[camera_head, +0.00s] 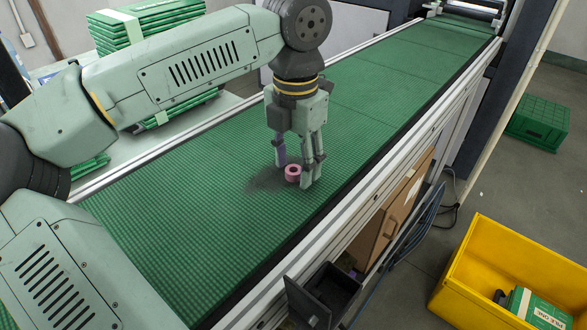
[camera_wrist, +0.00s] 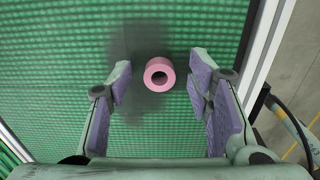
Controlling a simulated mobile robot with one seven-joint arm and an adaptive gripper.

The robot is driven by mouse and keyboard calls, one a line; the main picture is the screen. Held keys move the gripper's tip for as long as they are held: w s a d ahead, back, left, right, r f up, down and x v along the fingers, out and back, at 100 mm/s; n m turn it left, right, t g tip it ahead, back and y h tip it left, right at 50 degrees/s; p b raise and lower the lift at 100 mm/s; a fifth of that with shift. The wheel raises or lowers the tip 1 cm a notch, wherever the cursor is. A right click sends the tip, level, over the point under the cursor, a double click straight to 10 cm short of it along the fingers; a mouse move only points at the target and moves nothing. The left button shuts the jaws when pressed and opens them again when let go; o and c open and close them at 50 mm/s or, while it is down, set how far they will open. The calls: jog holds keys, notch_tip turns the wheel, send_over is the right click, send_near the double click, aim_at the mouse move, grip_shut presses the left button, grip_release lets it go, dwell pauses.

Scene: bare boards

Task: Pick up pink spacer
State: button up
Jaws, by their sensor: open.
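The pink spacer (camera_head: 292,173) is a short ring with a hole through it, lying on the green conveyor belt (camera_head: 200,205). In the wrist view the pink spacer (camera_wrist: 159,74) sits between the far ends of my fingers, with its hole facing the camera. My gripper (camera_head: 297,172) is low over the belt and points down. Its fingers stand on either side of the spacer. In the wrist view my gripper (camera_wrist: 160,82) is open, with purple pads, and gaps show between both pads and the spacer.
The belt around the spacer is clear. Metal rails (camera_head: 370,165) edge the belt. A yellow bin (camera_head: 470,265) with boxes stands on the floor at right. A small black tray (camera_head: 330,285) hangs beside the conveyor. Green stacked panels (camera_head: 140,25) stand behind, and a green crate (camera_head: 538,122) is at far right.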

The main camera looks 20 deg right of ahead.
jog(key=shift+f, duration=0.15)
jog(key=shift+c, duration=0.2)
jog(key=c, duration=0.8)
